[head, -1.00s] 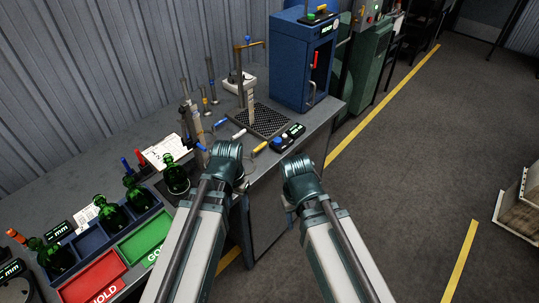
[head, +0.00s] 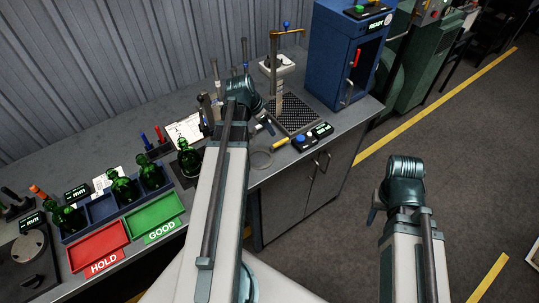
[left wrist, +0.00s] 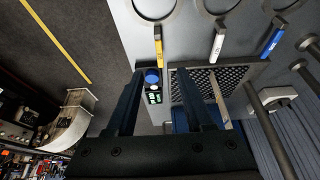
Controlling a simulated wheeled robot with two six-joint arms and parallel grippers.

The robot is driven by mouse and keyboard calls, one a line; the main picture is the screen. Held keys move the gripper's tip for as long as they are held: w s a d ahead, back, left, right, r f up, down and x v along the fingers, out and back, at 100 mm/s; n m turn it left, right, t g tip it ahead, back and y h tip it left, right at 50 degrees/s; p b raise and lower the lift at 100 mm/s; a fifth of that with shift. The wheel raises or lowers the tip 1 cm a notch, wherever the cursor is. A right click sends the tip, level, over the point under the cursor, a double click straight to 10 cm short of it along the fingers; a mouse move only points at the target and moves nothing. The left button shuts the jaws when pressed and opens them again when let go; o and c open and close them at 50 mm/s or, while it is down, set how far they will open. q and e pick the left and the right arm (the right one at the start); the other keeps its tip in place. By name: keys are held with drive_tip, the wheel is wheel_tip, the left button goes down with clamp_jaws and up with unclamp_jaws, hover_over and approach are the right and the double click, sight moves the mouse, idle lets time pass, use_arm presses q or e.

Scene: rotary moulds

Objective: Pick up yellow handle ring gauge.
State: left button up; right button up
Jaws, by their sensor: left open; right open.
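The yellow handle ring gauge shows at the top of the left wrist view, its yellow handle (left wrist: 158,47) pointing down and its ring (left wrist: 155,10) cut by the frame edge. In the head view its ring (head: 262,159) lies near the bench's front edge, and the yellow handle (head: 280,143) points toward the back right. My left gripper (head: 267,125) is open above the bench beside it; its fingers (left wrist: 160,75) stand apart with nothing between them held. My right gripper (head: 374,208) is open and empty over the floor, right of the bench.
A white-handled gauge (left wrist: 217,46) and a blue-handled gauge (left wrist: 271,43) lie beside it. A small control box (head: 312,137), a perforated plate (head: 297,112) and a blue cabinet (head: 346,55) stand close by. Green bottles (head: 189,158) and red and green trays (head: 155,213) are left.

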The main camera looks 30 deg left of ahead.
use_arm(q)
drive_tip(key=b, duration=0.8)
approach(278, 143)
drive_tip(key=x, duration=0.5)
drive_tip(key=shift+f, duration=0.1)
drive_tip(key=b+x, duration=0.4)
drive_tip(key=x, duration=0.1)
drive_tip(key=shift+f+b, duration=0.15)
drive_tip(key=shift+b, duration=0.15)
clamp_jaws()
